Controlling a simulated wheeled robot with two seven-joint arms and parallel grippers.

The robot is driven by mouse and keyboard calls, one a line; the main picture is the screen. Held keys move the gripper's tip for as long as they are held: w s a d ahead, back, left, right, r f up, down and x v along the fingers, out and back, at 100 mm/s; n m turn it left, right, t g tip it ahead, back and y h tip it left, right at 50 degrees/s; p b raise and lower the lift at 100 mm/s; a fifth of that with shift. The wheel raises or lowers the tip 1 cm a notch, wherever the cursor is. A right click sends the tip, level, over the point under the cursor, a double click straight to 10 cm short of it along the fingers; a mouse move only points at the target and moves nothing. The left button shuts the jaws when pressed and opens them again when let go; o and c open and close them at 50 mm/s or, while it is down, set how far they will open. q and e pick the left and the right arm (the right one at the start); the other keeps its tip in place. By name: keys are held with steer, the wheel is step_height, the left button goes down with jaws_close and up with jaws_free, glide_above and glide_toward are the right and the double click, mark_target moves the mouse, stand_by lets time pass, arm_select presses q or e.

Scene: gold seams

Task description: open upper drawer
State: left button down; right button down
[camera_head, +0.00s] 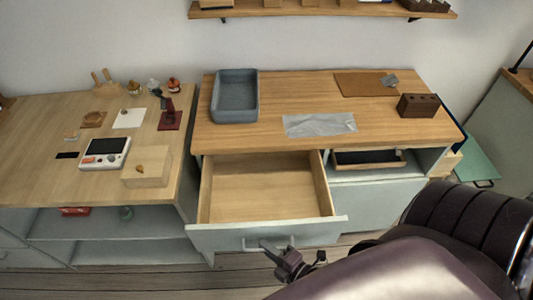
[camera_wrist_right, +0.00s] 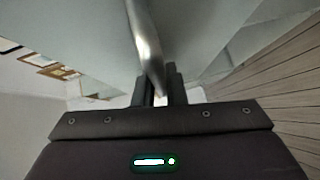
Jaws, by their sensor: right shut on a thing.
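The upper drawer (camera_head: 265,230) of the wooden-topped cabinet is pulled out, and its bare wooden inside shows empty in the head view. Its front is pale grey-green with a metal bar handle (camera_head: 285,240). In the right wrist view the handle (camera_wrist_right: 146,45) runs down between the two dark fingers (camera_wrist_right: 160,88), with the drawer front close behind. The fingertips are partly hidden by the handle. My left gripper is not in view.
On the cabinet top (camera_head: 290,90) are a grey tray (camera_head: 235,96), a clear sheet (camera_head: 319,124) and a dark brown block (camera_head: 418,105). An open shelf slot (camera_head: 368,160) is right of the drawer. A table (camera_head: 40,120) with a scale (camera_head: 106,152) stands at left.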

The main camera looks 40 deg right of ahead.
steer(key=shift+s+a, duration=0.3)
steer(key=shift+s, duration=0.2)
steer(key=c, duration=1.8)
jaws_free()
steer(key=shift+o, duration=0.2)
steer(key=b+v, duration=0.1)
steer(key=v, duration=0.6)
steer(key=shift+s, duration=0.35)
